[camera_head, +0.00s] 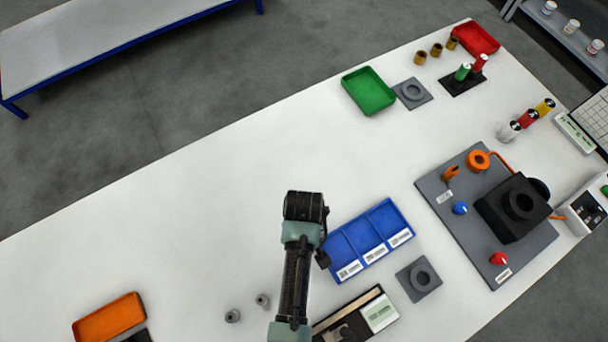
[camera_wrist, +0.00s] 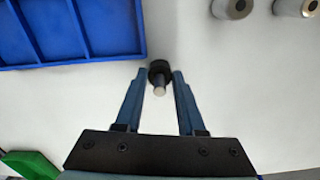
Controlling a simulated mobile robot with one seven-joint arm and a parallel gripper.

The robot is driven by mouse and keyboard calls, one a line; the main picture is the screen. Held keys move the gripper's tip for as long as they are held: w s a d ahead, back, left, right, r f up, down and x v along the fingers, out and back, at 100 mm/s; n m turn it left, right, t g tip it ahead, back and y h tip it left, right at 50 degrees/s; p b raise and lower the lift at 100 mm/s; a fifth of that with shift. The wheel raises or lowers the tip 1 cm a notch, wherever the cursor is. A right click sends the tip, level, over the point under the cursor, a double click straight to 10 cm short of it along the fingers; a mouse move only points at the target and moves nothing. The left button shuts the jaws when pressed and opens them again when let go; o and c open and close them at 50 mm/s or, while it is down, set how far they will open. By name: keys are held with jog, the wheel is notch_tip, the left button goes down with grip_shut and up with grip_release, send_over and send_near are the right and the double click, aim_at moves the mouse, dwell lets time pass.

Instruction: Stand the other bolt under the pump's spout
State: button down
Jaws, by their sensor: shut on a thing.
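In the wrist view my gripper (camera_wrist: 158,78) is shut on a small bolt (camera_wrist: 159,77) with a dark, wide head and a paler, narrower end. The bolt sits between the fingertips over the white table; whether it touches the table I cannot tell. In the head view my arm hides the bolt and fingers. The pump (camera_head: 515,207), a black block, stands on a grey plate (camera_head: 432,190) at the right, well away from my gripper. An orange ring-shaped part (camera_head: 478,160) and a small orange piece (camera_head: 450,174) are beside it; which is the spout is unclear.
A blue three-compartment tray (camera_head: 334,228) lies right of my arm. Two small grey cylinders (camera_head: 232,316) (camera_head: 262,300) stand left of my arm. A green tray (camera_head: 369,91) is farther back. The table's middle is clear.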

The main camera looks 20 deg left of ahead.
jog(key=c, duration=0.5)
grip_release()
jog(key=shift+f, duration=0.1)
